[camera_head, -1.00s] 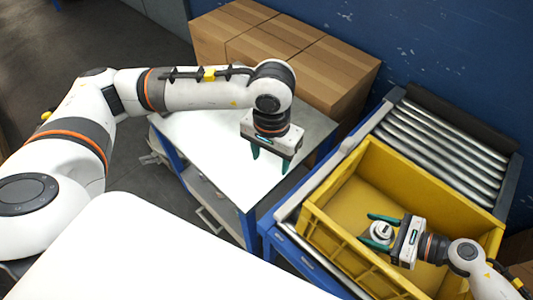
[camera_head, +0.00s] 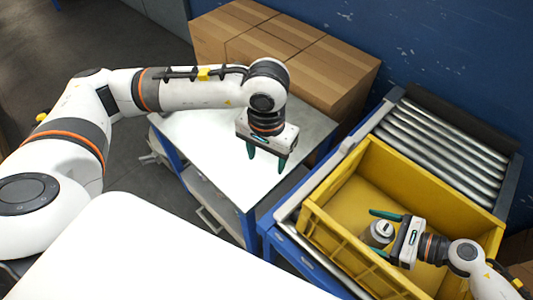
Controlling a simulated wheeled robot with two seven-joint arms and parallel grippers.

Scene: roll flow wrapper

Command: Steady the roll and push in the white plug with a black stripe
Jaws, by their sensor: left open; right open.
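A small white and grey roll (camera_head: 379,233) stands in the yellow crate, near its front wall, with a dark mark on its pale top. My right gripper (camera_head: 377,232) is open, its green fingers pointing left on either side of the roll. I cannot tell whether the fingers touch it. My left gripper (camera_head: 266,162) is open and empty, pointing down above the white-topped table (camera_head: 205,150). I cannot make out a separate white plug with a black stripe; the pale top of the roll is too small to tell.
The yellow crate (camera_head: 345,248) stands on a blue-framed roller conveyor (camera_head: 440,145). Cardboard boxes (camera_head: 290,60) stand behind the table. A white surface (camera_head: 150,255) fills the front. The crate's back left is free.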

